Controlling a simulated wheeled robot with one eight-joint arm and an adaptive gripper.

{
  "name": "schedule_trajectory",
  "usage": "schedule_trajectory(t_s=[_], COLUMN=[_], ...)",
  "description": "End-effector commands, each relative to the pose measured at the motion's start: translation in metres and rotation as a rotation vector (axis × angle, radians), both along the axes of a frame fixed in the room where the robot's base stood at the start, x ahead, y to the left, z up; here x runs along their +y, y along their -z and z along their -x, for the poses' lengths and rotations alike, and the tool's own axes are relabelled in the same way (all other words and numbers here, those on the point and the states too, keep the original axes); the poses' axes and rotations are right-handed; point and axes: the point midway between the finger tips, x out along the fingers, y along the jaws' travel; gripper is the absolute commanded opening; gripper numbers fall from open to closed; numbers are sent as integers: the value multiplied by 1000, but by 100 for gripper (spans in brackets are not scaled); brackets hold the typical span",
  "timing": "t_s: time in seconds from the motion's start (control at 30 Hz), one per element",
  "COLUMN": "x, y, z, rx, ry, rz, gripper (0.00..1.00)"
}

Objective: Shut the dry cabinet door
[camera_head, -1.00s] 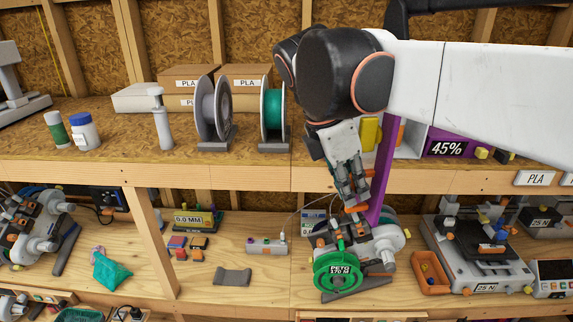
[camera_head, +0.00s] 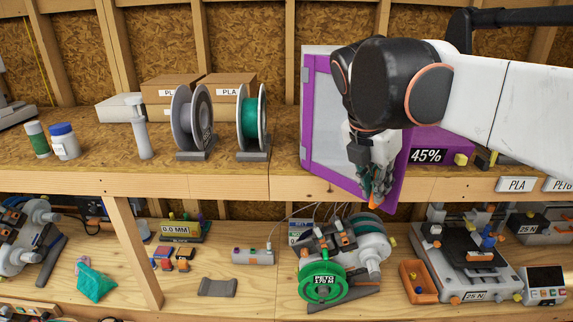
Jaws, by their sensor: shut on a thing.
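The dry cabinet door (camera_head: 349,180) has a purple frame and a pale clear panel. It stands partly open at the right of the upper shelf, with its right edge swung out past the shelf front. Grey hinge-like pieces show on its left edge. The purple dry cabinet (camera_head: 458,143) with its 45% display is behind, mostly hidden by my arm and the door. My gripper (camera_head: 374,196) is shut at the door's lower right edge. A small orange piece shows at the fingertips; the exact contact is hard to see.
Left of the door, a green spool (camera_head: 250,120) and a grey-sided spool (camera_head: 193,122) stand on the shelf, with a white bottle (camera_head: 141,132) farther left. Below the door is a machine with a green PETG spool (camera_head: 325,281). The shelf's front edge runs below the cabinet.

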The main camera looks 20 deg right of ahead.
Motion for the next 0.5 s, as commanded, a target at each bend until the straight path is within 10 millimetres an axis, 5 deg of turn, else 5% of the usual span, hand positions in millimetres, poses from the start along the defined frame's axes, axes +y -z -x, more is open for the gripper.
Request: schedule_trajectory(t_s=[0.33, 0.4, 0.5], x=[0, 0, 0], y=[0, 0, 0], z=[0, 0, 0], rx=[-1, -1, -1], ry=[-1, -1, -1], rz=[1, 1, 0], gripper=[0, 26, 31])
